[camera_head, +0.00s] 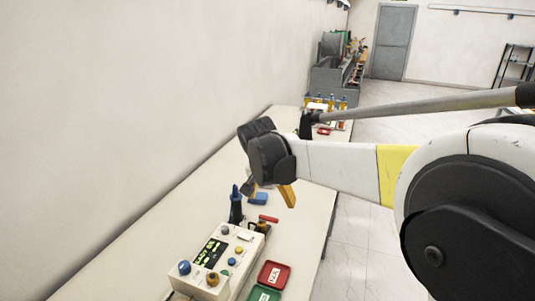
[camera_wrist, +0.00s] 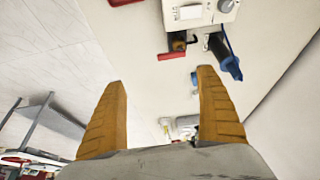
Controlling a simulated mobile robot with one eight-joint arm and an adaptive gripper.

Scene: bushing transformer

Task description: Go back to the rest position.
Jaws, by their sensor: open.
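My gripper (camera_head: 270,194) hangs over the table in the head view, partly hidden by my own wrist. In the wrist view my gripper (camera_wrist: 160,78) shows two yellow-orange fingers, wide apart with nothing between them. Below it is the white table (camera_head: 290,222), also seen in the wrist view (camera_wrist: 135,40). My arm reaches in from the right of the head view, and the fingers are above the table, beyond the control box.
A white control box (camera_head: 218,262) with knobs is nearest on the table, beside a dark blue-tipped tool (camera_head: 236,208). Red (camera_head: 275,274) and green (camera_head: 264,293) trays lie right of it. A wall (camera_head: 130,120) runs along the left; open floor (camera_head: 365,240) lies right.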

